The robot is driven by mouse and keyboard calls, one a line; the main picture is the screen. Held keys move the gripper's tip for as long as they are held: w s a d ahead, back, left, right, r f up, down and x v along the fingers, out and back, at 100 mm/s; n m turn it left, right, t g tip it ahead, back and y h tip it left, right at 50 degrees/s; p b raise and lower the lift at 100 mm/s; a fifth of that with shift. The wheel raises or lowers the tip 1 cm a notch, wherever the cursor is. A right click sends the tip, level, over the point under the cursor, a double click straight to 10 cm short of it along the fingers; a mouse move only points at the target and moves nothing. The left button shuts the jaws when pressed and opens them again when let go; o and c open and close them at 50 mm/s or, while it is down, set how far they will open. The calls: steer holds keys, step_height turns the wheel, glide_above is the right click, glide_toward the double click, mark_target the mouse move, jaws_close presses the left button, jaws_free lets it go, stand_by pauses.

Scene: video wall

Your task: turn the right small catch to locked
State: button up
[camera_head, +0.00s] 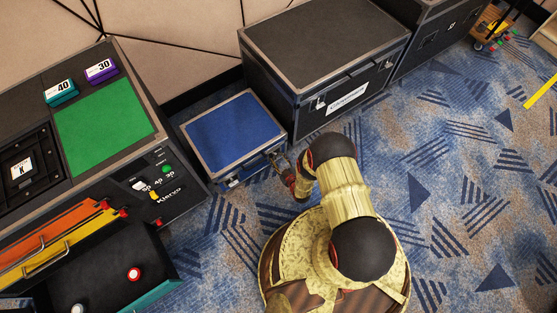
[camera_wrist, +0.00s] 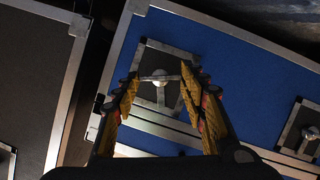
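The small blue case (camera_head: 235,130) with metal edges stands on the carpet in the head view. My gripper (camera_head: 283,168) is at its front right corner, where my arm partly hides the case front. In the wrist view, my gripper (camera_wrist: 160,88) is open, its yellow-and-black fingers on either side of a small catch (camera_wrist: 160,78). This catch has a pale round centre and a thin bar on a dark square plate. I cannot tell whether the fingers touch it, nor read its position. A second catch (camera_wrist: 300,130) shows at the right edge of that view.
A big black case (camera_head: 325,50) stands close against the right of the blue case. A black counter (camera_head: 180,190) with a green panel (camera_head: 105,130) and an open drawer (camera_head: 125,270) is at the left.

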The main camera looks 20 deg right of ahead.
steer(key=c, duration=0.6)
steer(key=shift+o, duration=0.2)
steer(key=shift+d+m+g+y, duration=0.15)
steer(key=shift+m+g+y, duration=0.25)
steer(key=shift+m+y, duration=0.9)
steer(key=shift+m+h, duration=0.3)
steer(key=o, duration=1.1)
steer(key=shift+o, duration=0.4)
